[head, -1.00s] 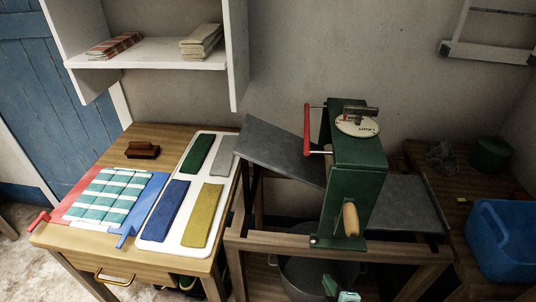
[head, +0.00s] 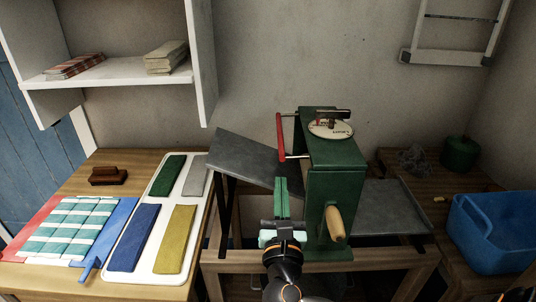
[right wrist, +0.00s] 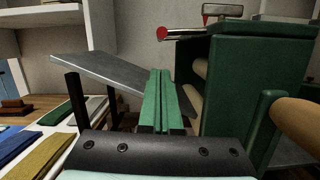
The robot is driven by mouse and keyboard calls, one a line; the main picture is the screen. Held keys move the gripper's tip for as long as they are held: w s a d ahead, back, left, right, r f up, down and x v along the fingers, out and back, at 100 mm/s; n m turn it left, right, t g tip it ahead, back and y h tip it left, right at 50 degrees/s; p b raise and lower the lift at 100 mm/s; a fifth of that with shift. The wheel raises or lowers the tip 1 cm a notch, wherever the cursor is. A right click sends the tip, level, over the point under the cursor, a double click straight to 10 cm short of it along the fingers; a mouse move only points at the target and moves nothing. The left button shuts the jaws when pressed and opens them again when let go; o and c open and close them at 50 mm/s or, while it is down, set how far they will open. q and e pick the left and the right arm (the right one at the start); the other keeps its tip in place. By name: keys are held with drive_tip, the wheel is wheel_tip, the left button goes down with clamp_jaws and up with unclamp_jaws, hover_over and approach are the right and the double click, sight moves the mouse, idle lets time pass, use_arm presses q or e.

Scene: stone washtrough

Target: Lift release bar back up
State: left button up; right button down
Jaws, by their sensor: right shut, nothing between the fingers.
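The red release bar (head: 281,137) stands out from the left side of the green wringer (head: 335,155), held by thin pale rods at its ends. In the right wrist view the red bar (right wrist: 162,34) is seen nearly end-on, high beside the green housing (right wrist: 255,85). My right gripper (head: 282,184) is shut and empty, its green fingers pointing up just below the bar's near end in the picture. The fingers (right wrist: 160,75) also show in the right wrist view, below and apart from the bar. My left gripper is not in view.
A sloping grey board (head: 255,160) lies left of the wringer, close to my fingers. A wooden crank handle (head: 335,224) sticks out at the front. A dial (head: 331,129) tops the housing. A blue tub (head: 492,235) stands at right, a white tray (head: 146,243) with coloured cloths at left.

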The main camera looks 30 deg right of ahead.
sight(280, 151)
drive_tip(key=shift+r, duration=0.3)
drive_tip(key=x, duration=1)
drive_tip(key=shift+p, duration=0.3)
drive_tip(key=shift+r, duration=0.1)
drive_tip(key=shift+a+r+m, duration=0.1)
drive_tip(key=shift+r+m, duration=0.05)
drive_tip(key=shift+m, duration=0.25)
